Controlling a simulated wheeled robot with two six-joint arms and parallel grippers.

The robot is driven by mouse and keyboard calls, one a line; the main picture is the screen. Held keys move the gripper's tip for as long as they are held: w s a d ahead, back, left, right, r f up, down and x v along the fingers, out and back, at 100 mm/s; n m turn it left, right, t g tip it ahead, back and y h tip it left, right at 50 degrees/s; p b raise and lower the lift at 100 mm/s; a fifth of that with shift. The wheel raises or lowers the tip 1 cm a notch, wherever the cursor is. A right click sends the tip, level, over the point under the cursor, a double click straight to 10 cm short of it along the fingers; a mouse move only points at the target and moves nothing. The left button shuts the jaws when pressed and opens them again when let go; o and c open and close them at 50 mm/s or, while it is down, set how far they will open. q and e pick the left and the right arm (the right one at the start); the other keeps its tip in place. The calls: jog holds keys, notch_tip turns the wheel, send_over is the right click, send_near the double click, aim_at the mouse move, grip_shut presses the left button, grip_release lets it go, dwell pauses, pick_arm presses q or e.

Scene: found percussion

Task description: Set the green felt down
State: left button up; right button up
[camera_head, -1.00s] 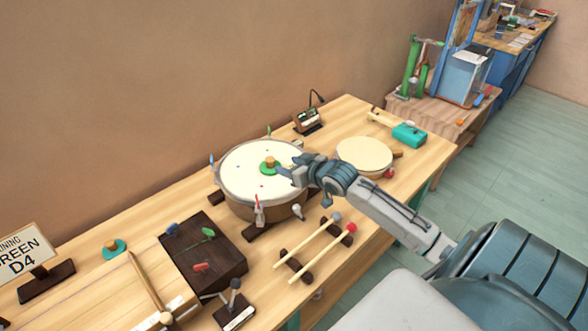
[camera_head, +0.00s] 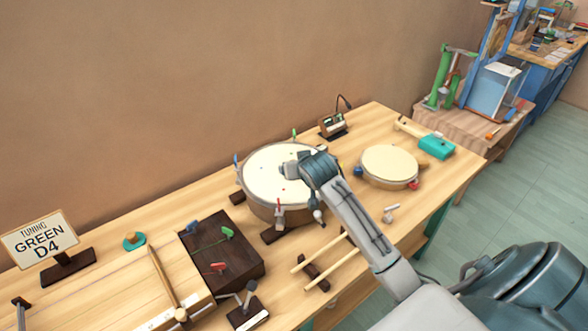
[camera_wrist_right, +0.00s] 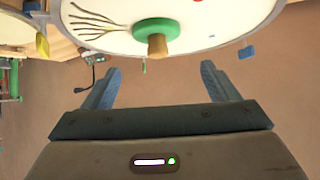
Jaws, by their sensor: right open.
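The green felt (camera_wrist_right: 157,36), a round green pad with a wooden knob, rests on the cream skin of the large drum (camera_head: 262,172). In the head view my right gripper and wrist hide it. My right gripper (camera_wrist_right: 160,69) is open and empty; in the wrist view its two fingers stand apart, with the felt beyond their tips and roughly between them. In the head view my right gripper (camera_head: 286,170) is over the drum. My left gripper is in neither view.
A teal pad with a knob (camera_head: 134,240) lies at the left, by the "GREEN D4" sign (camera_head: 40,238). A dark block (camera_head: 225,250) with coloured pieces, wooden sticks (camera_head: 330,262) and a smaller drum (camera_head: 389,166) stand around. Coloured pegs ring the large drum.

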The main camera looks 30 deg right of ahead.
jog(key=x, duration=0.4)
jog(key=shift+p, duration=0.3)
jog(key=p+x, duration=0.2)
jog(key=x, duration=0.2)
jog(key=shift+w+d+f, duration=0.1)
jog(key=shift+w+d, duration=0.1)
jog(key=shift+d, duration=0.05)
jog(key=shift+w+f, duration=0.2)
jog(key=c, duration=1.1)
